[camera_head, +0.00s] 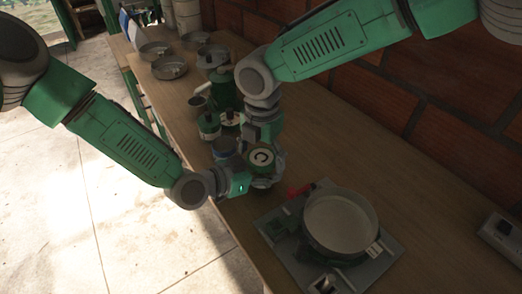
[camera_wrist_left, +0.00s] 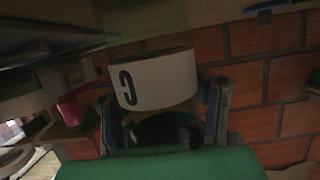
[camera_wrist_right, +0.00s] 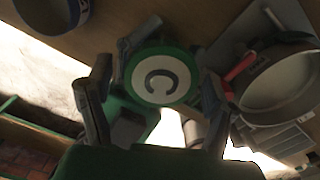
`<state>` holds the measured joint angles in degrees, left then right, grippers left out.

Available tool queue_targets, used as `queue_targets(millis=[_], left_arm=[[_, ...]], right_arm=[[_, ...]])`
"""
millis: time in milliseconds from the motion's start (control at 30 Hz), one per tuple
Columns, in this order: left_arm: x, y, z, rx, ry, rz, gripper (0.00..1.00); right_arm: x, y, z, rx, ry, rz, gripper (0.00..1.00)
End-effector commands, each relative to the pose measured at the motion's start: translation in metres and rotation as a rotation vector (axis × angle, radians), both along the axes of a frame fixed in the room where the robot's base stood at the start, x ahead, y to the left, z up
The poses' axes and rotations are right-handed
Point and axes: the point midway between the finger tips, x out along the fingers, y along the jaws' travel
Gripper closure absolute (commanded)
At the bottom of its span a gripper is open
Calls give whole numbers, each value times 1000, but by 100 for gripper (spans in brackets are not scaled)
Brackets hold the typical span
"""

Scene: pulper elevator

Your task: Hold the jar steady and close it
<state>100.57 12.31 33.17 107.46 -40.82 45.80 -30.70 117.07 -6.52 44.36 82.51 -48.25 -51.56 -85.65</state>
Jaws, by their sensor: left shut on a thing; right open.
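The jar (camera_wrist_left: 158,82) has a white band with a black C and sits between my left gripper's fingers (camera_wrist_left: 165,115), which are shut on its side. In the head view, my left gripper (camera_head: 243,180) reaches it from the left. A round green lid (camera_wrist_right: 160,76) with a white disc and a C faces up at the jar's top; it also shows in the head view (camera_head: 261,157). I cannot tell whether it is seated fully. My right gripper (camera_wrist_right: 155,100) is open close above the lid, with its fingers to either side. The jar's lower part is hidden in the head view.
A scale-like stand with a round pan (camera_head: 340,221) and a red part (camera_head: 298,191) is at the right on the wooden table (camera_head: 385,185). Several green containers (camera_head: 209,125) stand behind the jar. Metal pans (camera_head: 170,67) lie farther back. A brick wall runs along the right.

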Motion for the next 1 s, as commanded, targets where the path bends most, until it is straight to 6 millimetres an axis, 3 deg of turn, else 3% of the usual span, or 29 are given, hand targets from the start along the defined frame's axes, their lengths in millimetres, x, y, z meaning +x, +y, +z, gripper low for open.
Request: queue_targets(millis=[67,100,233,433,533,800,1000], left_arm=[[0,0,1,-1,-1,0,100],[0,0,1,-1,-1,0,100],[0,0,1,-1,-1,0,100],[0,-1,1,-2,-1,-1,100],[0,-1,1,-1,-2,-1,100],[0,-1,1,-1,-1,-2,100],[0,-2,1,-2,-1,-3,100]], right_arm=[[0,0,0,0,0,0,25],[0,0,0,0,0,0,32],[0,0,0,0,0,0,78],[0,0,0,0,0,-8,78],[0,0,1,-1,0,-97,78],[0,1,1,5,1,-770,78],[-1,2,0,13,10,-1128,78]])
